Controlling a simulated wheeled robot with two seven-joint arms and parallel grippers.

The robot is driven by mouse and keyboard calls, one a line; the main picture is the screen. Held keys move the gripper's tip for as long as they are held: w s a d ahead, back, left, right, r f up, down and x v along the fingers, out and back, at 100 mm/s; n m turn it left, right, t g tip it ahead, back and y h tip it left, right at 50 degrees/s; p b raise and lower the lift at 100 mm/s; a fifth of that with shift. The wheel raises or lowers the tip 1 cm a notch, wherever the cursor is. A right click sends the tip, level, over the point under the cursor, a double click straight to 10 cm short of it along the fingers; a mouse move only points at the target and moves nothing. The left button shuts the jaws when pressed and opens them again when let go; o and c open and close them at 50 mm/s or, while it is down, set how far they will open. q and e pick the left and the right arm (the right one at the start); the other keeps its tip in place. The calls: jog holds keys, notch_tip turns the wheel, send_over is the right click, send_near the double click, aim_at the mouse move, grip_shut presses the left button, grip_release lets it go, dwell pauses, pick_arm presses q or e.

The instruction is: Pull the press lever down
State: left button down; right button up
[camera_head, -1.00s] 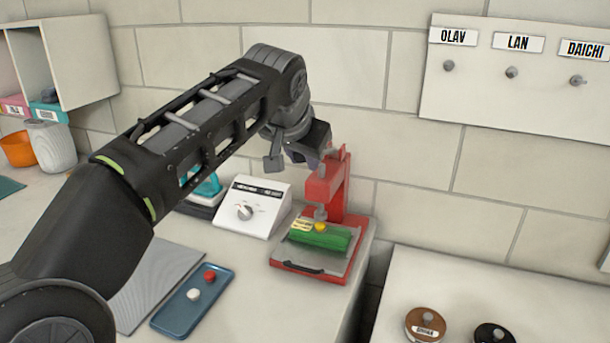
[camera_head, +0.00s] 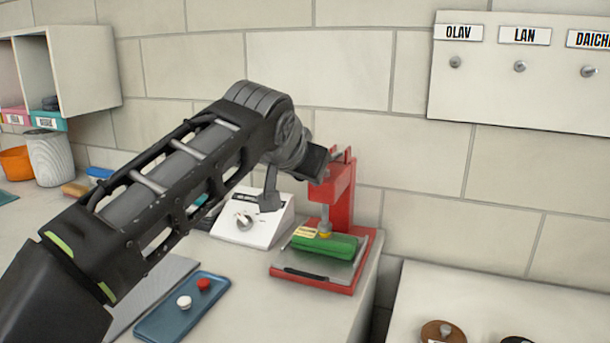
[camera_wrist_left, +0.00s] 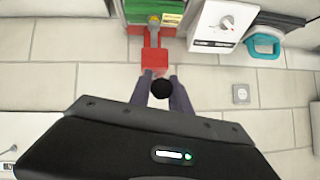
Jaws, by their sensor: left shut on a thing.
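The red press (camera_head: 345,195) stands at the counter's right end, against the tiled wall. A green block (camera_head: 325,245) with a yellow spot lies on its plate, under the grey plunger (camera_head: 324,219). My left gripper (camera_wrist_left: 161,90) is at the top of the press. In the wrist view its fingers are shut around the black lever knob (camera_wrist_left: 162,89). In the head view my left gripper (camera_head: 321,163) is beside the press head, and my wrist and the press hide most of the lever. My right gripper is in neither view.
A white box with a dial (camera_head: 262,226) stands just left of the press. A blue tray (camera_head: 166,320) with a red and a white piece lies at the front. A name board with pegs (camera_head: 520,85) hangs at right. Another counter (camera_head: 440,285) lies past a gap.

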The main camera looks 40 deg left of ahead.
pick_arm(q)
jog(key=c, duration=1.2)
grip_release()
jog(key=shift+f, duration=0.25)
jog(key=shift+s+r, duration=0.1)
jog(key=shift+r, duration=0.05)
jog(key=v, duration=0.7)
jog(key=shift+s+d+p, duration=0.2)
jog(key=shift+s+p, duration=0.05)
jog(key=shift+p, duration=0.05)
jog(key=shift+r, duration=0.1)
